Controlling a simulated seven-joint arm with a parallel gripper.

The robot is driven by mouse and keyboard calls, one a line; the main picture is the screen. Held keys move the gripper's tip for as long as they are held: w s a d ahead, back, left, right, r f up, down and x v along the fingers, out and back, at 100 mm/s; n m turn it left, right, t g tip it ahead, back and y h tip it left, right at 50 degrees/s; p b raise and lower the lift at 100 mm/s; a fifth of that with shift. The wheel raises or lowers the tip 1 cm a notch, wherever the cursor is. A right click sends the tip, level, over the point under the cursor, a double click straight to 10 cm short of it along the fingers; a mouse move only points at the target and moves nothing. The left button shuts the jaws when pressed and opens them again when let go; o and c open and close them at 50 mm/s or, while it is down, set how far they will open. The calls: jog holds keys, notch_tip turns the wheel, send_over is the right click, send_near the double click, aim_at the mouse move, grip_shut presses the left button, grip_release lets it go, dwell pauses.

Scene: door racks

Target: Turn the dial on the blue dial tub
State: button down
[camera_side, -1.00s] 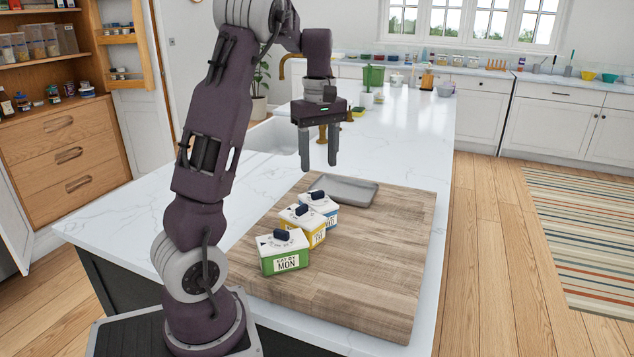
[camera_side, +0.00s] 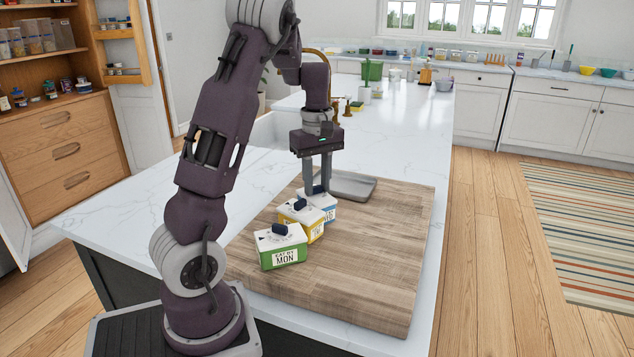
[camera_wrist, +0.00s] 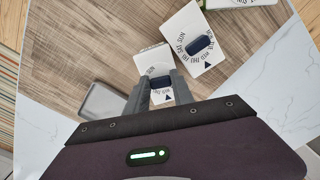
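The blue dial tub (camera_side: 328,205) is a small white-lidded box with a blue front, farthest back of the tubs on the wooden board. Its lid with day letters shows in the wrist view (camera_wrist: 149,59). Its dark blue dial (camera_wrist: 160,82) lies between the fingertips of my gripper (camera_wrist: 160,76). In the side view my gripper (camera_side: 318,188) points straight down at the lid. The fingers are drawn in close on both sides of the dial and appear to touch it. They partly hide the dial in both views.
A yellow tub (camera_side: 300,217) stands right in front of the blue one, and a green tub (camera_side: 283,247) marked MON stands nearest. A grey tray (camera_side: 352,184) lies behind. The board's (camera_side: 380,250) right side is clear.

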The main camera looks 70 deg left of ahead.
aim_at(317, 187)
jog(key=shift+m, duration=0.3)
jog(key=c, duration=1.1)
grip_release()
jog(key=shift+r, duration=0.1)
notch_tip(317, 187, up, 7)
